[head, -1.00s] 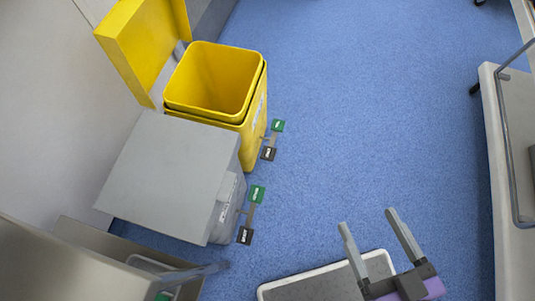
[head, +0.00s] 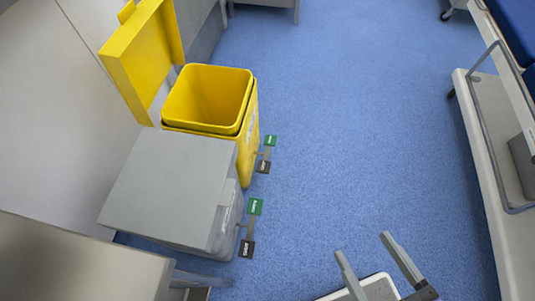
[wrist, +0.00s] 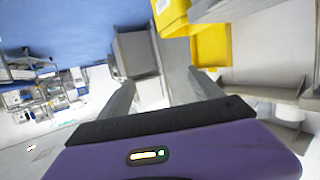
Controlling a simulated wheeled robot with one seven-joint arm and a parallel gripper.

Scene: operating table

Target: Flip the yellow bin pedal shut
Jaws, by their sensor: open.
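The yellow bin (head: 207,100) stands on the blue floor with its yellow lid (head: 143,55) raised at the back left. Its pedals stick out on its right side: a green one (head: 270,141) and a dark one (head: 263,167). The grey bin (head: 165,190) in front has its lid down, with a green pedal (head: 255,206) and a dark pedal (head: 247,248). My gripper (head: 364,246) is open and empty at the bottom right, well apart from the pedals. In the wrist view, the yellow bin (wrist: 171,17) shows at the top, beyond the fingers.
A grey cabinet (head: 80,255) stands at the bottom left. A white-topped piece (head: 372,287) lies under my gripper. A bed or trolley with a metal rail (head: 482,125) stands along the right. The blue floor (head: 340,120) between is clear.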

